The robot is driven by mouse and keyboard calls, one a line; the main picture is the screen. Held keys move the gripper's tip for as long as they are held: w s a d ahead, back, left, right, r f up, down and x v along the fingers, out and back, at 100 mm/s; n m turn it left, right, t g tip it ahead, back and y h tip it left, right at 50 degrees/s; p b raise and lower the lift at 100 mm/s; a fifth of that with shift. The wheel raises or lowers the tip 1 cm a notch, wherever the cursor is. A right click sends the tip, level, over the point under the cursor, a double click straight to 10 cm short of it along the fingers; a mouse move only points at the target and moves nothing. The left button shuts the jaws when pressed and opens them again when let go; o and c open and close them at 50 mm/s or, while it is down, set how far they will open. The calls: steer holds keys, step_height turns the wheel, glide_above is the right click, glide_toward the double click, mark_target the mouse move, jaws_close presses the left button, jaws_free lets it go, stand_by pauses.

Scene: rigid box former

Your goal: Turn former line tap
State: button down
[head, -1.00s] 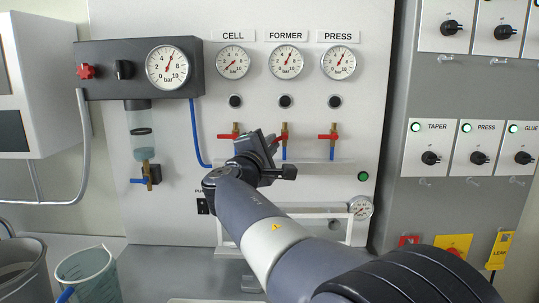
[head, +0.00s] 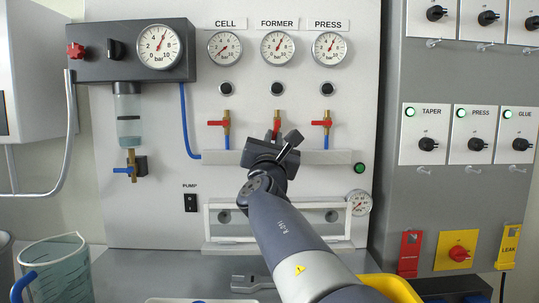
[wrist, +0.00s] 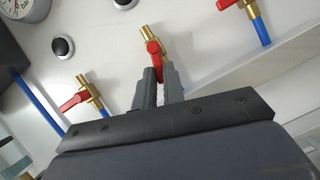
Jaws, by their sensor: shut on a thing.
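The former line tap (head: 277,119) is a small brass valve on the white panel below the FORMER gauge (head: 278,47). My gripper (head: 277,136) is in front of it and hides most of its red handle. In the wrist view, my gripper (wrist: 158,88) has its two grey fingers closed on the red handle (wrist: 154,58), just below the brass body (wrist: 147,33). There the handle looks roughly in line with the body, unlike the sideways handles of the neighbouring taps. The handle's far end is hidden between the fingers.
The cell tap (head: 226,126) stands to the left and the press tap (head: 326,124) to the right, both with red handles pointing left. A pale ledge (head: 335,157) runs just below. A jug (head: 60,270) stands at lower left; a yellow container (head: 392,288) is at lower right.

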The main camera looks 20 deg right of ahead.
steer(key=n+y+b, duration=0.1)
steer(key=n, duration=0.1)
steer(key=d+n+t+y+b, duration=0.1)
steer(key=n+b, duration=0.1)
steer(key=shift+s+f, duration=0.2)
steer(key=shift+r+n+b, duration=0.1)
steer(key=shift+n+b, duration=0.25)
steer(key=shift+n, duration=0.15)
steer(key=c, duration=1.5)
jaws_free()
steer(key=v, duration=1.1)
steer(key=shift+b, duration=0.4)
steer(key=shift+d, duration=0.1)
